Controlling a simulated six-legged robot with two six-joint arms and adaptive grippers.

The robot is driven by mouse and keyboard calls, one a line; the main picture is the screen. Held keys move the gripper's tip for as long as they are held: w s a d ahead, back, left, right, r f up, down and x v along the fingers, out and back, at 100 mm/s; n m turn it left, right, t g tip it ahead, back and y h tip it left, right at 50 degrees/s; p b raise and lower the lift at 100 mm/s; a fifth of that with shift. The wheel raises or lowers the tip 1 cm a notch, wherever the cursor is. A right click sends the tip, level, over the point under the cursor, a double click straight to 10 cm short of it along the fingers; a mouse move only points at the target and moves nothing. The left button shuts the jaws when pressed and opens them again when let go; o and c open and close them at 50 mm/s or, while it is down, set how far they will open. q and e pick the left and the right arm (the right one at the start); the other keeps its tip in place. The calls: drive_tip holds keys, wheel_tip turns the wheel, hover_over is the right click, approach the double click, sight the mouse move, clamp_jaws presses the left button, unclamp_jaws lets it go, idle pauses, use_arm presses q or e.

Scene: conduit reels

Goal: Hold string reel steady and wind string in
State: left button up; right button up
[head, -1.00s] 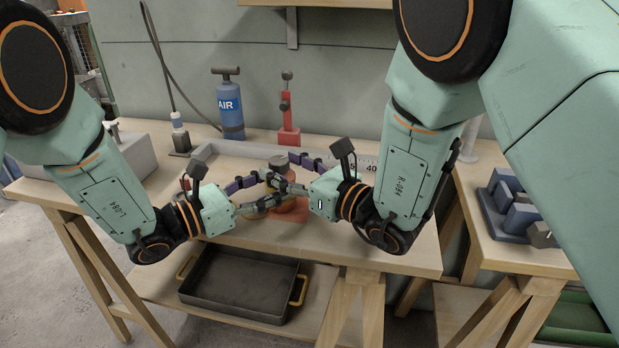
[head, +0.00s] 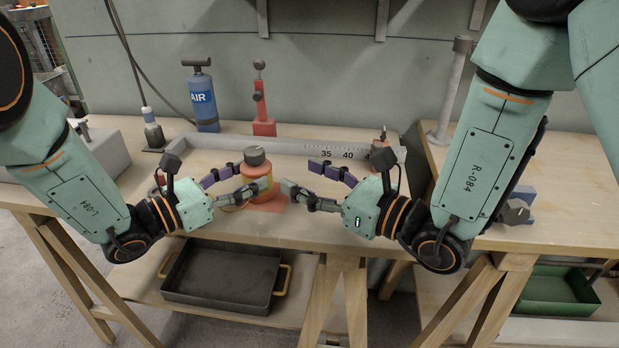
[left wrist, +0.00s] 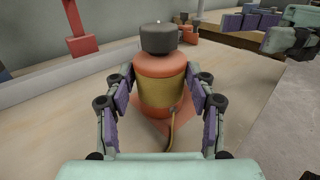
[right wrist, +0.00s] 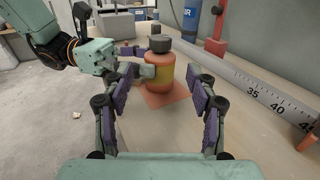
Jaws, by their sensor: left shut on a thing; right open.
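The string reel is an orange spool (head: 258,168) wound with yellow string, with a dark grey knob (head: 254,156) on top. It stands upright on an orange base plate (right wrist: 163,95) on the workbench. My left gripper (head: 252,178) is shut on the reel; in the left wrist view the reel (left wrist: 160,68) sits between its fingers. A loose string end (left wrist: 172,132) hangs down the reel's near side. My right gripper (head: 302,178) is open and empty, apart from the reel on its right. In the right wrist view the reel (right wrist: 160,70) stands beyond its fingers.
A ruled grey rail (head: 310,149) runs behind the reel. A blue AIR pump (head: 204,98) and a red stand (head: 263,110) are at the back. A dark tray (head: 222,275) lies on the shelf below. The bench in front of the reel is clear.

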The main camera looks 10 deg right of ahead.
sight(255, 150)
drive_tip(key=shift+d+f, duration=0.1)
drive_tip(key=w+n+g+y, duration=0.1)
drive_tip(key=g, duration=0.1)
drive_tip(key=w+d+n+g+y, duration=0.1)
drive_tip(key=n, duration=0.1)
drive_tip(key=w+d+n+g+y, duration=0.1)
drive_tip(key=w+g, duration=0.1)
drive_tip(key=shift+d+r+n+g+y, duration=0.2)
drive_tip(key=shift+n+g+y, duration=0.1)
drive_tip(key=shift+y, duration=0.1)
drive_tip(key=shift+a, duration=0.2)
drive_tip(key=x, duration=1.1)
drive_tip(key=shift+w+a, duration=0.15)
drive_tip(key=shift+a, duration=0.15)
